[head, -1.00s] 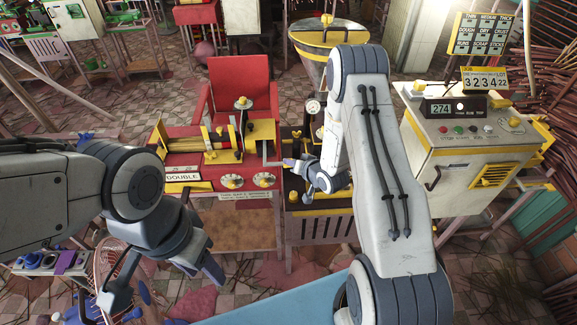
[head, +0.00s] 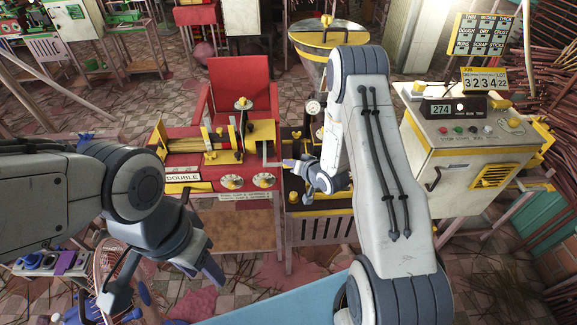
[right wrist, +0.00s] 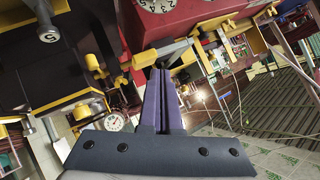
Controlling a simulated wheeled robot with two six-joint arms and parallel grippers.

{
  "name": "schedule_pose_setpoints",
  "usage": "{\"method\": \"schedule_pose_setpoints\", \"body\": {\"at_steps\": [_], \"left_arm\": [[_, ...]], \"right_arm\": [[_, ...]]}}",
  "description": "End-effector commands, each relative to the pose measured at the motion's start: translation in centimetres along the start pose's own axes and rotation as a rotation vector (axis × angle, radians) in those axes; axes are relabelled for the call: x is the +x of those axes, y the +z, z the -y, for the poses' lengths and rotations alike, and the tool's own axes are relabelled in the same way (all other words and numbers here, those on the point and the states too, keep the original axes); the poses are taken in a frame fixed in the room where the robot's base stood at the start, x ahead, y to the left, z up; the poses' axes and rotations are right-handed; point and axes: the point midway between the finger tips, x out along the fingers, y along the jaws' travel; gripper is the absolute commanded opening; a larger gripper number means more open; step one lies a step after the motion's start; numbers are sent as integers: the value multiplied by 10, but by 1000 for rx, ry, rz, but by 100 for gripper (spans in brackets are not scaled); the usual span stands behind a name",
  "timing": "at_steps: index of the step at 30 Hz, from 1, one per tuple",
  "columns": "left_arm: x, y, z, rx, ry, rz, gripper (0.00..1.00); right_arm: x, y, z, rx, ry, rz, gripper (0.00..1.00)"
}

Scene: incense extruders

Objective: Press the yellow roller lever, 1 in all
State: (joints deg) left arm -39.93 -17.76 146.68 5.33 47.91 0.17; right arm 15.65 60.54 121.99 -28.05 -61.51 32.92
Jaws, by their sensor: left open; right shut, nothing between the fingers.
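The red machine marked DOUBLE (head: 166,158) stands at centre-left in the head view. A grey lever arm (head: 267,157) sticks out at its right side. In the right wrist view, a yellow roller (right wrist: 145,60) sits on the end of a grey bar (right wrist: 176,48), just beyond my fingertips. My right gripper (head: 287,163) is shut and empty, with its tips close to the lever's end. It also shows in the right wrist view (right wrist: 164,72). I cannot tell whether it touches the roller. My left gripper (head: 160,292) is open and empty, low at the left.
A dark yellow-edged machine (head: 318,200) with a large metal hopper (head: 328,38) adjoins on the right. A control cabinet (head: 465,150) with a 274 display stands farther right. A small table with purple items (head: 65,262) is at lower left. My right arm hides part of the middle.

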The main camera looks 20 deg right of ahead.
Motion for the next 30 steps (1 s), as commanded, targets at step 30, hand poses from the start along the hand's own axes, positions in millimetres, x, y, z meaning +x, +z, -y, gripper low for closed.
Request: {"method": "schedule_pose_setpoints", "body": {"at_steps": [30], "left_arm": [[9, 0, 1, 0, 0, 0, 50]], "right_arm": [[6, 4, -4, 0, 0, 0, 0]]}}
